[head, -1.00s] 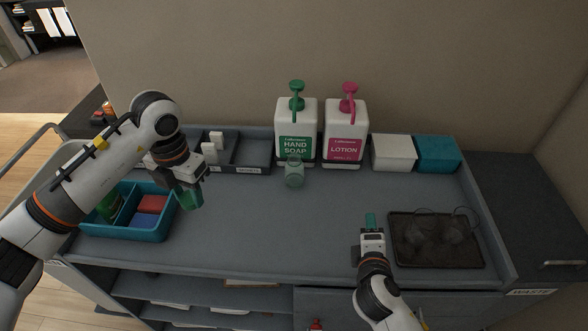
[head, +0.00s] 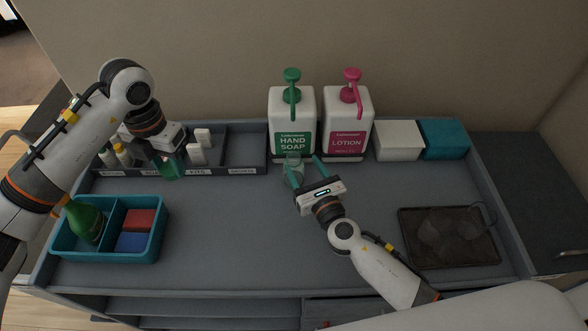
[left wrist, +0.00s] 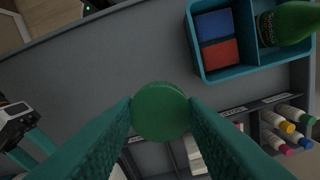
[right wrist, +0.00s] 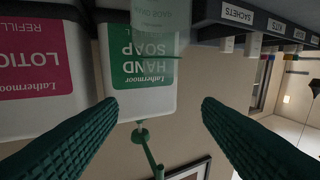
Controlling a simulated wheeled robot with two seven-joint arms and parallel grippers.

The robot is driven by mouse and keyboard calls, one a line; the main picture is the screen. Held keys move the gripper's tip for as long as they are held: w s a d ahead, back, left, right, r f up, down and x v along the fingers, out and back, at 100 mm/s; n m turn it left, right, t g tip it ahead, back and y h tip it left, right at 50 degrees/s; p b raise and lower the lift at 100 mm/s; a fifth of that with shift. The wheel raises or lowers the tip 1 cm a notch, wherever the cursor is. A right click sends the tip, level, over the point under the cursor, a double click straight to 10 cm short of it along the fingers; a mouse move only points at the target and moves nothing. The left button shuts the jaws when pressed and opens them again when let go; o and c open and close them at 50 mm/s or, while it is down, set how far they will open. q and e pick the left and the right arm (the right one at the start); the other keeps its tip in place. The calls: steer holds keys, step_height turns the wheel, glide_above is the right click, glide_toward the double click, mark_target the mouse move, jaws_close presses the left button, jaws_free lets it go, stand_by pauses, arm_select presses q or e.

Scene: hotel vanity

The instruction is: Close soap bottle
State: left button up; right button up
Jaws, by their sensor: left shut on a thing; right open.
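The small translucent green soap bottle (head: 293,168) stands upright on the counter before the large hand soap dispenser (head: 291,120); its top looks uncapped. In the right wrist view the bottle (right wrist: 160,22) shows at the top edge, partly cut off. My right gripper (head: 304,172) is open beside it, fingers pointing toward the dispensers; I cannot tell whether the bottle is between the fingers. My left gripper (head: 165,168) is shut on a round green cap (left wrist: 160,111), held above the counter near the divided tray. The cap is hard to make out in the head view.
A pink lotion dispenser (head: 346,120) stands right of the soap dispenser. A teal caddy (head: 160,240) with a green bottle and sponges sits front left. A dark tray (head: 405,245) lies right. White (head: 398,142) and teal (head: 444,140) boxes stand behind. The middle counter is clear.

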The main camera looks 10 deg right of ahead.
mark_target(298, 178)
arm_select(q)
steer(key=f+b, duration=0.1)
steer(key=w+f+b, duration=0.1)
steer(key=f+b, duration=0.1)
steer(key=f, duration=0.1)
steer(key=shift+w+a, duration=0.2)
steer(key=shift+a, duration=0.05)
arm_select(e)
steer(key=f, duration=0.2)
steer(key=w+f, duration=0.1)
steer(key=shift+w+a+f, duration=0.2)
steer(key=shift+f, duration=0.2)
steer(key=f+b, duration=0.5)
steer(key=shift+s+d, duration=0.1)
steer(key=shift+s, duration=0.2)
steer(key=shift+w+a+r, duration=0.15)
steer(key=shift+w, duration=0.5)
steer(key=shift+w+a+r, duration=0.1)
steer(key=shift+w, duration=0.5)
steer(key=shift+w+f, duration=0.1)
steer(key=shift+w, duration=0.1)
arm_select(q)
step_height(298, 178, down, 4)
steer(key=shift+s+f, duration=0.15)
steer(key=shift+d, duration=0.1)
arm_select(e)
steer(key=shift+s, duration=0.1)
